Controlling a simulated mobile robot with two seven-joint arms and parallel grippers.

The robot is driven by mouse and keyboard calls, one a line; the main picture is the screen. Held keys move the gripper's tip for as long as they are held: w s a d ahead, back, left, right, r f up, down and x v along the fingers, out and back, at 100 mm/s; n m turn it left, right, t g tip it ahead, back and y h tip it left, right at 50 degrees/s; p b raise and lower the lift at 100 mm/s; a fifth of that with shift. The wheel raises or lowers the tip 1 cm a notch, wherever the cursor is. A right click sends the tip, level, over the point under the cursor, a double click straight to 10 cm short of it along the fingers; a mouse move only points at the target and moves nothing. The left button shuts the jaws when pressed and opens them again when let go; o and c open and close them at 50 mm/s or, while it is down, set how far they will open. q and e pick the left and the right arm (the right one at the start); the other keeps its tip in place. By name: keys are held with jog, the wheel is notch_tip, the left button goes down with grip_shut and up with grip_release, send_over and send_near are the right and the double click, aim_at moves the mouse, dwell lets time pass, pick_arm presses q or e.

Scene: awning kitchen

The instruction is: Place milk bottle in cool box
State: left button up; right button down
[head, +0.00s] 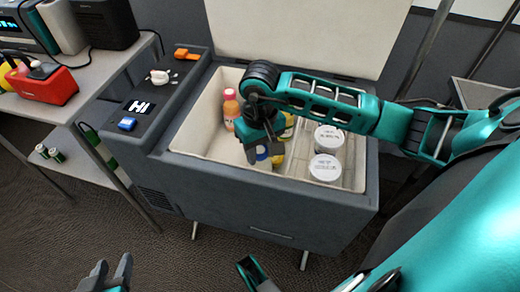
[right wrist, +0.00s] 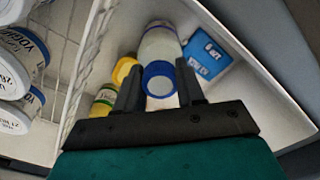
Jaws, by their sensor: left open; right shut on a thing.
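The milk bottle, with a blue cap (right wrist: 160,80) and a pale body (right wrist: 159,44), is between the fingers of my right gripper (right wrist: 160,92). In the head view the right gripper (head: 264,142) reaches down into the open cool box (head: 250,196) and hides most of the bottle; a bit of blue cap (head: 262,154) shows. The gripper is shut on the bottle inside the box walls. I cannot tell whether the bottle touches the box floor. My left gripper (head: 104,274) is open and empty at the bottom left, away from the box.
The box also holds an orange bottle (head: 231,109), two white yogurt tubs (head: 326,168) behind a wire divider, yellow items (head: 288,126) and a blue carton (right wrist: 205,56). The box lid (head: 300,35) stands open behind. A shelf (head: 90,85) stands left.

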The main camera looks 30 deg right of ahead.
jog(key=shift+f, duration=0.15)
pick_arm(q)
jog(key=shift+f, duration=0.2)
pick_arm(e)
jog(key=c, duration=0.7)
grip_release()
jog(key=shift+r, duration=0.55)
pick_arm(q)
jog(key=p, duration=0.1)
jog(key=a+r+p, duration=0.1)
jog(key=p, duration=0.1)
jog(key=shift+s+r+y, duration=0.2)
jog(key=shift+s+y, duration=0.05)
jog(key=shift+y, duration=0.05)
pick_arm(e)
notch_tip(320, 180, up, 11)
jog(key=shift+r, duration=0.15)
pick_arm(q)
jog(key=shift+a, duration=0.1)
